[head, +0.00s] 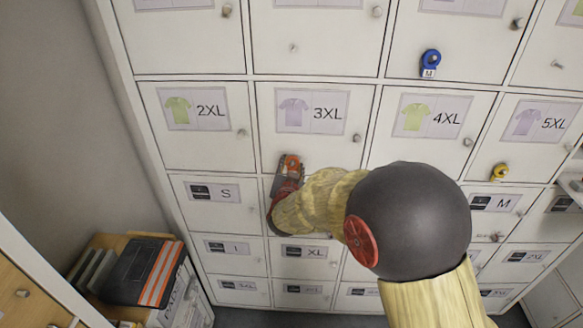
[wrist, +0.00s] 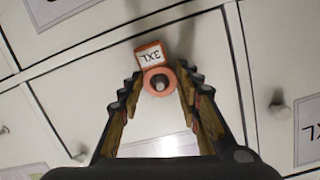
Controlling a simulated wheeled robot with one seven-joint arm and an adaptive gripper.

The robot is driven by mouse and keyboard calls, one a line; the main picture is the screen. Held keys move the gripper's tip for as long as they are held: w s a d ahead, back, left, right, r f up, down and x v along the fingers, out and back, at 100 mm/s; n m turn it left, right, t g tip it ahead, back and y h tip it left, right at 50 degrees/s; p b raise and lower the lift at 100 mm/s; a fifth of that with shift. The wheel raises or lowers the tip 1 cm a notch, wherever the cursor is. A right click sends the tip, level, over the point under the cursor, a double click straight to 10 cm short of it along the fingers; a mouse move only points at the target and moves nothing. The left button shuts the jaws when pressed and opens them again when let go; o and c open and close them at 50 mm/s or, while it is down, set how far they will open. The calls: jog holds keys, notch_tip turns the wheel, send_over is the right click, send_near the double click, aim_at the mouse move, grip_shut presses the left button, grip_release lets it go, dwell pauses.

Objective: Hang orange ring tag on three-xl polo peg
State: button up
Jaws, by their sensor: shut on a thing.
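The orange ring tag (head: 291,163) is at the lower left of the 3XL polo door (head: 330,150), in front of my gripper (head: 288,178). In the wrist view the tag (wrist: 151,56) appears upside down with a white "3XL" label. My gripper (wrist: 160,80) has one finger on each side of its ring and is shut on it. The grey end of the three-xl polo peg (wrist: 162,83) shows inside the ring's hole. How far the ring is along the peg cannot be told. In the head view the peg is hidden.
A blue tag (head: 430,62) hangs above the 4XL door, and a yellow tag (head: 499,172) hangs on the 5XL door. The 3XL door knob (head: 357,137) sticks out to the right. A folded vest (head: 145,272) lies on boxes at lower left.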

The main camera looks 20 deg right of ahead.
jog(key=o, duration=0.9)
jog(key=shift+c, duration=0.2)
jog(key=shift+o, duration=0.2)
